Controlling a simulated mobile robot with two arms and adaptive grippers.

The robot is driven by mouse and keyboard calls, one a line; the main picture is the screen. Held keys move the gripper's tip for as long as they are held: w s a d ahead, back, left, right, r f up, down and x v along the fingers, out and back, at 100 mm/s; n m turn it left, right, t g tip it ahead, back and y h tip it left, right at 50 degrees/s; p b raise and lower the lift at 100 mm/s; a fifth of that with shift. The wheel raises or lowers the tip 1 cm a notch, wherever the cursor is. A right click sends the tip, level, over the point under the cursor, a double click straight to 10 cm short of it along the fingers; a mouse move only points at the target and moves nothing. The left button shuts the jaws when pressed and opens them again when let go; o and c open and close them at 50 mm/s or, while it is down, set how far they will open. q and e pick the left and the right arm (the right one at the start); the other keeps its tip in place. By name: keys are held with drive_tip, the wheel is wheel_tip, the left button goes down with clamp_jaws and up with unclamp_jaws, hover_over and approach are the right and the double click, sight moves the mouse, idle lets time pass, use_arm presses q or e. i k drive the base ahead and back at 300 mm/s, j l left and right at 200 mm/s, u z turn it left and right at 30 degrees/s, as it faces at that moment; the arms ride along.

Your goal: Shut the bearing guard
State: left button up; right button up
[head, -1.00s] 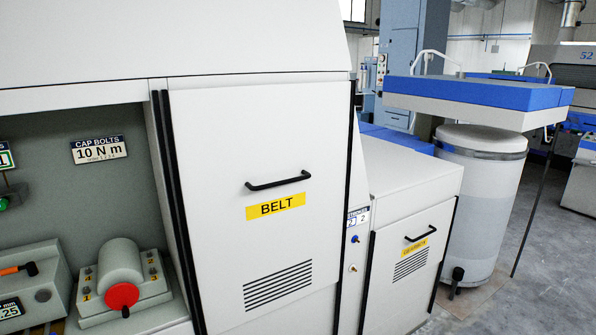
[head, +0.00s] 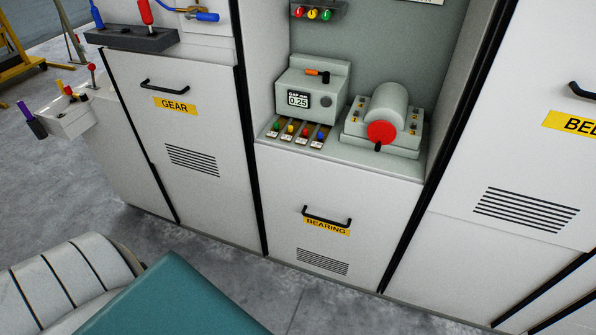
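The bearing guard (head: 285,215) is a pale panel with a black bar handle (head: 327,216) and a yellow BEARING label (head: 326,228) in the head view. It stands upright below an open recess (head: 375,50), between black side strips that run up past the opening. The recess is uncovered, showing a grey bearing block (head: 391,106) with a red round end and a grey gauge box (head: 300,88) reading 0.25. Neither of my grippers is in view.
The closed GEAR panel (head: 205,130) is to the left, with a small tool tray (head: 72,122) beyond it. The BELT panel (head: 490,160) is at the right. Bare grey floor (head: 330,310) lies before the machine. White ribbed and teal shapes fill the lower left.

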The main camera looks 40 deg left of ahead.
sight(340, 221)
drive_tip(key=u, duration=0.85)
